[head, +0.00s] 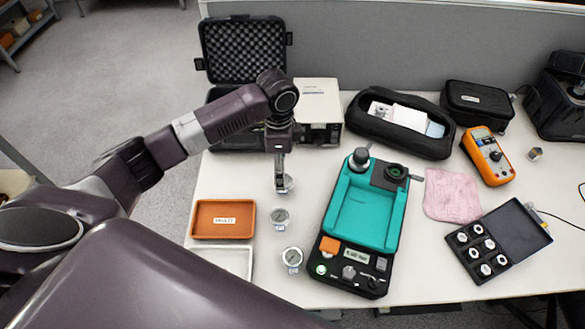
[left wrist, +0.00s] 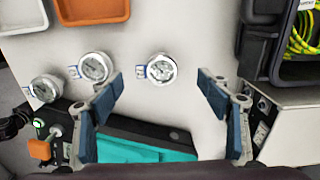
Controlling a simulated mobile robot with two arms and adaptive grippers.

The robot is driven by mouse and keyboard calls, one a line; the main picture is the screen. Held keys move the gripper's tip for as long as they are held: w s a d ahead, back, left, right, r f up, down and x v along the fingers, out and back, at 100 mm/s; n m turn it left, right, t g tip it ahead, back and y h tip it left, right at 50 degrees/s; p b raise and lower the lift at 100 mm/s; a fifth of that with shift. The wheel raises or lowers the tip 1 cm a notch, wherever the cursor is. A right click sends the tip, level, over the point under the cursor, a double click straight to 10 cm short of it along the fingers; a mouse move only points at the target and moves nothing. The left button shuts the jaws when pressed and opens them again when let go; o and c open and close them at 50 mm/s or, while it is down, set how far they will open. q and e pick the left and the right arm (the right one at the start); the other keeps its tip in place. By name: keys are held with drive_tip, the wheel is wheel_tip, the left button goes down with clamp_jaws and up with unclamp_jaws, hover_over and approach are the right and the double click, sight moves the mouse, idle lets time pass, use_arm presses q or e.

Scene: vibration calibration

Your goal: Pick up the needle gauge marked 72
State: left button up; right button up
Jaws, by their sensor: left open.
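In the head view the far gauge (head: 288,183) is partly hidden by my left gripper (head: 279,180), the middle gauge (head: 280,218) is clear, and the near gauge (head: 293,259) is closest to me. In the left wrist view my left gripper (left wrist: 160,83) is open and empty. The far gauge (left wrist: 161,69) appears between its fingertips; the middle gauge (left wrist: 93,66) and near gauge (left wrist: 45,90) lie to the left. Small blue-marked tags sit beside them; their numbers are too small to read. My right gripper is not in view.
An orange tray (head: 223,203) and a white tray (head: 248,263) lie left of the gauges. A teal-and-black calibrator (head: 333,258) stands right. Behind are an open black case (head: 245,48) and a beige box (head: 318,92). A multimeter (head: 487,157) and pink cloth (head: 452,195) lie further right.

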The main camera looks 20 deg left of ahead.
use_arm(q)
drive_tip(key=shift+w+d+f, duration=0.4)
drive_tip(key=shift+w+d, duration=0.1)
drive_tip(key=shift+d, duration=0.2)
drive_tip(key=f, duration=0.1)
drive_tip(key=s+f+p, duration=0.1)
drive_tip(key=f, duration=0.1)
drive_tip(key=shift+s+a+f, duration=0.3)
drive_tip(key=shift+a+f, duration=0.05)
wheel_tip(320, 180, down, 2)
drive_tip(key=shift+w+f, duration=0.15)
drive_tip(key=shift+f, duration=0.2)
drive_tip(key=c, duration=1.4)
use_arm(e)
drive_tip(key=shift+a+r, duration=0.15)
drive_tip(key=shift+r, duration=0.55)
